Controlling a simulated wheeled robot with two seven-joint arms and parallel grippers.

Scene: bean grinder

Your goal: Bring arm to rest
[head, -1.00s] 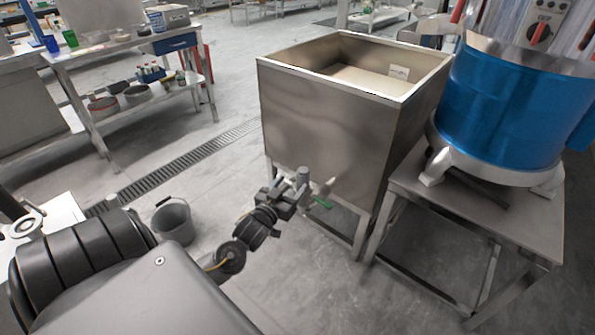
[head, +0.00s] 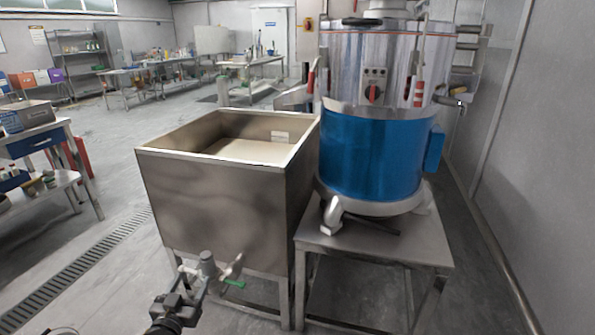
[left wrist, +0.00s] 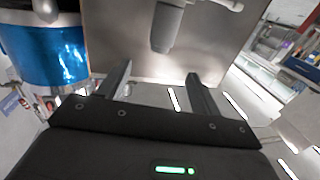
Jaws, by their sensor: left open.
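My left gripper (head: 180,298) is low in the head view, in front of the steel bin's lower front edge. In the left wrist view its two dark fingers (left wrist: 158,88) stand apart with nothing between them. The bin's drain pipe (head: 207,264), a grey cylinder, shows just beyond the gripper. A green handle (head: 233,283) sits to its right. The pipe also hangs in the left wrist view (left wrist: 167,27), beyond the fingertips. I cannot tell the exact gap. My right gripper is not in view.
The steel bin (head: 215,190) stands ahead. The grinder with a blue drum (head: 373,155) stands on a steel table (head: 420,245) to its right, near a grey wall (head: 535,150). Open floor (head: 115,170) lies left of the bin. A workbench (head: 68,135) stands at the far left.

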